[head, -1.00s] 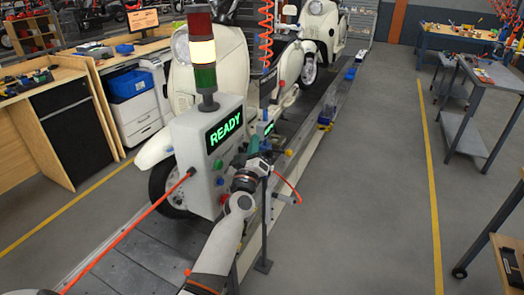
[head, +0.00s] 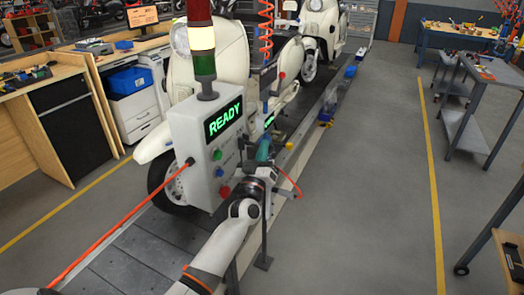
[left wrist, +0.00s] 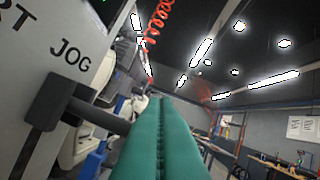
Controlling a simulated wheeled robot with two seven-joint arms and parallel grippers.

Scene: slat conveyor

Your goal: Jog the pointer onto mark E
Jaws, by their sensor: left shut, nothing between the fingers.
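The white control box (head: 205,165) stands at the conveyor's near end, with a lit green READY display (head: 224,118) and green, blue and red buttons on its front. In the left wrist view a dark lever (left wrist: 62,108) sticks out of the panel beside the word JOG (left wrist: 70,54). My left gripper (head: 264,150) is just right of the box; its teal fingers (left wrist: 160,140) are shut and empty, right of the lever. Part of the lever passes behind the fingers; I cannot tell whether they touch. I cannot make out the pointer or mark E. My right gripper is not in view.
Cream scooters (head: 215,75) stand on the slat conveyor (head: 140,250). A red-amber-green light tower (head: 202,45) rises from the box. An orange cable (head: 110,235) runs from the box to the lower left. The floor (head: 365,200) on the right is clear up to the grey carts.

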